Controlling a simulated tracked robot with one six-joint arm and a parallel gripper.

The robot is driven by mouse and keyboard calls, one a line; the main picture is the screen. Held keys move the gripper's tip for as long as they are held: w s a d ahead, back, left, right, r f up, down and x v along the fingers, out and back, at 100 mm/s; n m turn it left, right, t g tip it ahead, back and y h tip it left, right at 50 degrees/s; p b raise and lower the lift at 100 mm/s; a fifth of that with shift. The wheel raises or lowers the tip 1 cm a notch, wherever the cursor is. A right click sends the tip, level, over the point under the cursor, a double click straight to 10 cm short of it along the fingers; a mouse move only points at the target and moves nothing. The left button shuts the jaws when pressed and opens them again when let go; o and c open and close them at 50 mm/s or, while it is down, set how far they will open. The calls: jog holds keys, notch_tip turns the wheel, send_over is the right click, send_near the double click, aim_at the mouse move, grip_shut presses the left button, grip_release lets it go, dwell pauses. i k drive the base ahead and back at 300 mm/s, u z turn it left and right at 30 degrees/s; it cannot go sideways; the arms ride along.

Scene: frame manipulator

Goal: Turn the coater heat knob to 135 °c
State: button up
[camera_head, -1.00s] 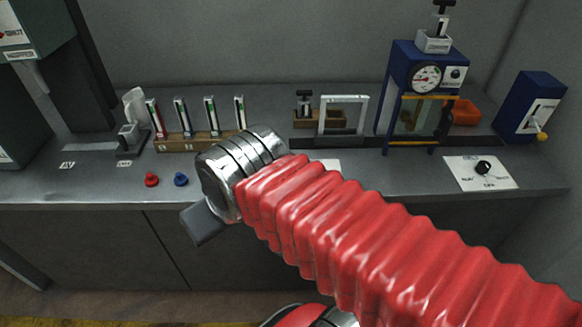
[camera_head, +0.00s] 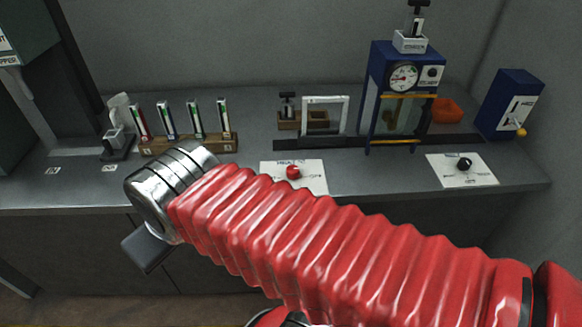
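The red heat knob (camera_head: 293,172) sits on a white plate (camera_head: 313,185) lettered "HEAT" at the bench's front edge, mid picture. Its scale marks are too small to read, and my red arm covers the plate's lower edge. My gripper (camera_head: 147,248) hangs at the lower left, in front of the bench edge, well left of the knob and apart from it. Only a dark grey end piece shows below the silver wrist. I cannot tell whether its fingers are open or shut.
A second white plate with a black knob (camera_head: 465,164) lies to the right. Behind stand a blue gauge frame (camera_head: 404,52), a blue lever box (camera_head: 508,103), a white frame (camera_head: 325,101) and a wooden rack (camera_head: 190,143) of several tubes. Bare bench lies between the plates.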

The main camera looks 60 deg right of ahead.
aim_at(292, 171)
jog(key=u, duration=0.05)
jog(key=k, duration=1.05)
jog(key=z, duration=1.1)
jog(key=i, duration=1.05)
jog(key=z, duration=0.1)
